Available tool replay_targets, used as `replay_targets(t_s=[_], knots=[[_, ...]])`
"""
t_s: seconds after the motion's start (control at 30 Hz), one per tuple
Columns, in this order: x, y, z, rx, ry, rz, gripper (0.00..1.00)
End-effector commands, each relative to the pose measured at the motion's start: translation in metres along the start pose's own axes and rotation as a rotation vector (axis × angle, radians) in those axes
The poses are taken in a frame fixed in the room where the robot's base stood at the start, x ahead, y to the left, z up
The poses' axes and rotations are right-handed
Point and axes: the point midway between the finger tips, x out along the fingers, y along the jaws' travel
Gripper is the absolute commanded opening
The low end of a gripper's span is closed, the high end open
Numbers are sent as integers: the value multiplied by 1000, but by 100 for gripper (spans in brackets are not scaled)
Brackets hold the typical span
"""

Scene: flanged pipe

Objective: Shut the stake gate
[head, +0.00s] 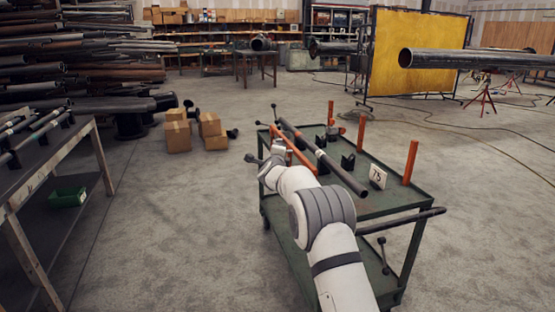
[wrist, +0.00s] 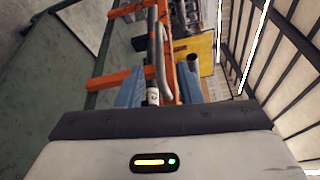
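The stake gate looks to be the orange bar (head: 297,150) along the left side of the green cart (head: 400,214), beside the dark pipe. In the wrist view orange bars (wrist: 108,79) cross at the left, and another orange part (wrist: 170,65) runs lengthwise between the fingers, beside a grey rod. My gripper (head: 264,160) is at the cart's left edge, near the orange bar. In the wrist view its two blue fingers (wrist: 160,80) stand apart. I cannot tell whether they touch anything between them. The gate's hinge and latch cannot be made out.
The dark pipe (head: 324,160) lies on black supports on the cart. Upright orange stakes (head: 411,162) and a "75" card (head: 377,176) stand on its right. A workbench (head: 72,145) is at left, cardboard boxes (head: 178,136) behind. Floor between bench and cart is clear.

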Motion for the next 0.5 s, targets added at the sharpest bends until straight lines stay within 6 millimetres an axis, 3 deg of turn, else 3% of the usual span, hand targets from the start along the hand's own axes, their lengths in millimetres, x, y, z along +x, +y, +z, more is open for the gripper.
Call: replay_targets(t_s=[0.2,0.5], knots=[[-13,-1,-1,-1,1,-1,33],[-14,0,-1,-1,0,-1,33]])
